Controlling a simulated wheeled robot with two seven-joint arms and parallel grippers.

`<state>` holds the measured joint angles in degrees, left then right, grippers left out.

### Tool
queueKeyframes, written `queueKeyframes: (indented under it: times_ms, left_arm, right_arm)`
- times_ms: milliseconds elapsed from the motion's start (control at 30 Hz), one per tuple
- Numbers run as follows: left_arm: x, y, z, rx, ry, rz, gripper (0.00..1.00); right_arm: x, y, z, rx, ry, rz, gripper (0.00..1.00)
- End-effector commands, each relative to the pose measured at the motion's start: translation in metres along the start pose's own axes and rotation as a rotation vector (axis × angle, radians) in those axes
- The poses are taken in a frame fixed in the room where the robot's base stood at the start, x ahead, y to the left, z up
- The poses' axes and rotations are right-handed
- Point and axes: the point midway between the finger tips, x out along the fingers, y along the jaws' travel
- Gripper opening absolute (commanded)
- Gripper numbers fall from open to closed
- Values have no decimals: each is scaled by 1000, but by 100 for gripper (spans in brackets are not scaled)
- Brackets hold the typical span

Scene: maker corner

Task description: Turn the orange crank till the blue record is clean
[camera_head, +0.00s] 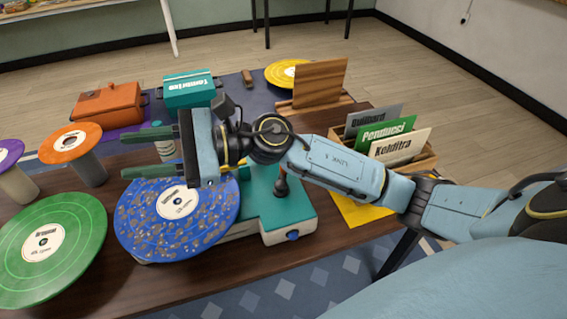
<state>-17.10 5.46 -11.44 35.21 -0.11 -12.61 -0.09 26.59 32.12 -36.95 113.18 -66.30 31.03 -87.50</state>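The blue record (150,235) lies on the teal machine (290,210), its face covered in many brown-grey specks around a white label. No clearly orange crank shows. A small dark upright part with a brownish-orange top (281,183) stands on the machine; I cannot tell if it is the crank. My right gripper (148,153) is above the record's far edge, with its two green fingers pointing left and spread apart. My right arm hides part of the machine. My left gripper is out of view.
A green record (65,250) lies at left; orange (70,142) and purple (8,153) records sit on stands. Behind are an orange case (108,105), a teal box (188,90), a wooden rack (318,82) and a yellow record (284,72). A sleeve crate (425,160) stands right.

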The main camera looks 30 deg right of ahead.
Motion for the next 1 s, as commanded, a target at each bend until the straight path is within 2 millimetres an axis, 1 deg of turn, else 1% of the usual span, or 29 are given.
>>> queueKeyframes:
  times_ms: [33, 67, 100, 167, 200, 267, 300, 367, 400, 500, 600, 700, 767, 867, 1000]
  left_arm:
    - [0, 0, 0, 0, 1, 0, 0]
    - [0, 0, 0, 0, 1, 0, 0]
    - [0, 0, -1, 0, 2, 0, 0]
    - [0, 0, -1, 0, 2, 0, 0]
    - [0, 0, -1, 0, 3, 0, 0]
    - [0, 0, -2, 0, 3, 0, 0]
    - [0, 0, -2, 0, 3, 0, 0]
    - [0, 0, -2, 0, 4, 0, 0]
    - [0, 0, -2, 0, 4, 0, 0]
    - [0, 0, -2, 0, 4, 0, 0]
    - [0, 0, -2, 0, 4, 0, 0]
    - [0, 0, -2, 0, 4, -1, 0]
    - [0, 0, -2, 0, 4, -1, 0]
    - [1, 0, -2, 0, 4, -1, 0]
    - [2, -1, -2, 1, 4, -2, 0]
  right_arm:
    - [-3, 5, -12, -173, 76, 127, 39]
    - [-7, 9, -21, -274, 120, 210, 39]
    - [-15, 12, -35, -405, 180, 323, 39]
    - [-34, 13, -56, -583, 268, 500, 39]
    - [-51, 10, -70, -691, 329, 621, 39]
    - [-82, 0, -88, -827, 416, 806, 39]
    - [-103, -9, -97, -901, 470, 926, 39]
    - [-137, -24, -106, -980, 544, 1100, 39]
    - [-160, -35, -109, -1013, 589, 1206, 39]
    - [-208, -59, -107, -1048, 673, 1427, 39]
    - [-240, -75, -100, -1042, 721, 1574, 39]
    - [-257, -82, -96, -1030, 742, 1652, 39]
    - [-262, -82, -97, -1024, 745, 1673, 39]
    - [-265, -78, -106, -1020, 745, 1679, 39]
    - [-268, -66, -129, -1020, 743, 1677, 39]
